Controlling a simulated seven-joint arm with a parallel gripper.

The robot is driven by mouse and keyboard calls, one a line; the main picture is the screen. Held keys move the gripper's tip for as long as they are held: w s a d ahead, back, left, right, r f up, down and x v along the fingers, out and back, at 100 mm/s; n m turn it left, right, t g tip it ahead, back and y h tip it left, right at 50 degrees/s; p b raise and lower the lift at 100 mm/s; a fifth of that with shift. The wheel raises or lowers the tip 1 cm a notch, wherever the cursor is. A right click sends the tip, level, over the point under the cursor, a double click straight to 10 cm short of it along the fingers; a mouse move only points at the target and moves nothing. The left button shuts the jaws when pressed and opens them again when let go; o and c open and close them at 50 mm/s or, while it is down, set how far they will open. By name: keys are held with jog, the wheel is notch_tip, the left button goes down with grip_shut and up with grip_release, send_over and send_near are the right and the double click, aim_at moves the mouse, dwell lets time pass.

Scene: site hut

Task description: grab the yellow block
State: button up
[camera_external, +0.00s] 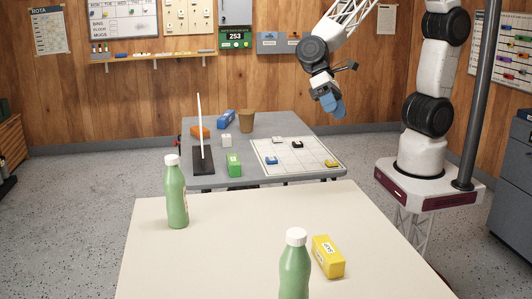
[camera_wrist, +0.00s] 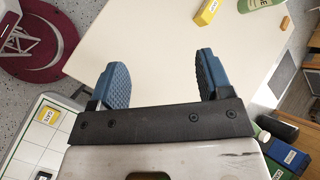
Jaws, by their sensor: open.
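A yellow block (camera_external: 328,257) with a white label lies on the cream table (camera_external: 250,230), just right of a green bottle with a white cap (camera_external: 294,266). In the wrist view the yellow block (camera_wrist: 207,12) is at the top edge, partly cut off, beyond my fingertips. My gripper (camera_external: 331,103) hangs in the air above the back right of the grey table, well away from the block. In the wrist view its two blue fingers (camera_wrist: 159,85) are wide apart with nothing between them.
Another green bottle (camera_external: 176,193) stands on the cream table's left.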

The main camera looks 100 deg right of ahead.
jog(key=w+a+f+m+y, duration=0.3)
jog(key=w+a+f+m, duration=0.3)
jog(key=a+f, duration=0.45)
jog(key=m+t+y, duration=0.1)
jog(key=m+y, duration=0.1)
jog(key=m, duration=0.2)
send_near(321, 236)
jog(key=x, duration=0.4)
jog(key=shift+a+f, duration=0.25)
jog(key=shift+x, duration=1.25)
jog(key=shift+x, duration=2.6)
jog(key=shift+r, duration=0.15)
jog(key=shift+c, duration=0.4)
jog(key=c, duration=1)
